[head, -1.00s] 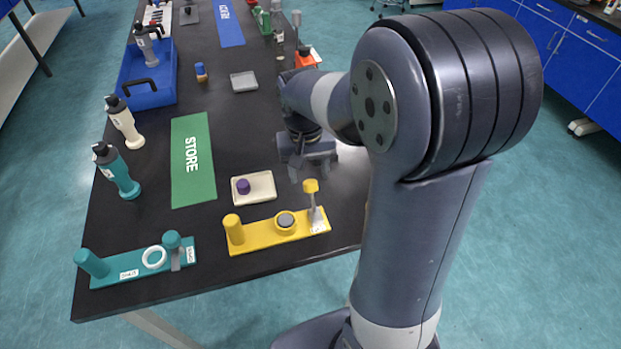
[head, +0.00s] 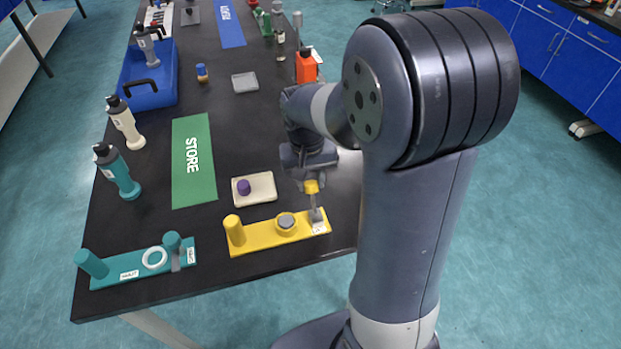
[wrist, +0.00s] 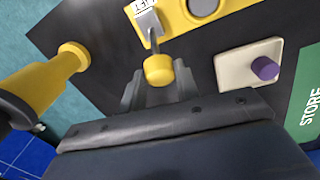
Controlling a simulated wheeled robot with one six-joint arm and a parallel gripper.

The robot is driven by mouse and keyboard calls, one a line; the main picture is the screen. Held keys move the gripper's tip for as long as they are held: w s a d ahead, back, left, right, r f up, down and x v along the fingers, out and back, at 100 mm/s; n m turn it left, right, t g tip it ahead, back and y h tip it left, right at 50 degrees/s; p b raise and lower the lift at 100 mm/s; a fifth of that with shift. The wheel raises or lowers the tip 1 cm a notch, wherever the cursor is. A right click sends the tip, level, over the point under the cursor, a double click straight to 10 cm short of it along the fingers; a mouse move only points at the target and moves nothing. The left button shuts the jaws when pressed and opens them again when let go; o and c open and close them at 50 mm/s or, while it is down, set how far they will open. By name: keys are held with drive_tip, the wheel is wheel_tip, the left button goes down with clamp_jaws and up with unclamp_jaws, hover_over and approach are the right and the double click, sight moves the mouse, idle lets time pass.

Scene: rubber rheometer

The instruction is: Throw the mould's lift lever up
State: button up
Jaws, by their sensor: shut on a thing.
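The yellow fixture (head: 258,240) lies near the table's front edge, with a yellow post (head: 234,229), a grey disc (head: 286,220) and a lever at its right end. The lever's grey arm stands up to a yellow knob (head: 311,187). My gripper (head: 312,182) is shut on that knob from the far side. In the wrist view the knob (wrist: 158,70) sits between the fingers of my gripper (wrist: 160,82), and the lever arm runs to a labelled block. The label's wording is not clear.
A teal fixture (head: 128,268) with its own lever and white ring lies to the left. A pale tray (head: 262,190) with a purple piece is close by the gripper. The green STORE mat (head: 193,175) lies beyond. A yellow cylinder (wrist: 48,80) shows left in the wrist view.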

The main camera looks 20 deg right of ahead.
clamp_jaws()
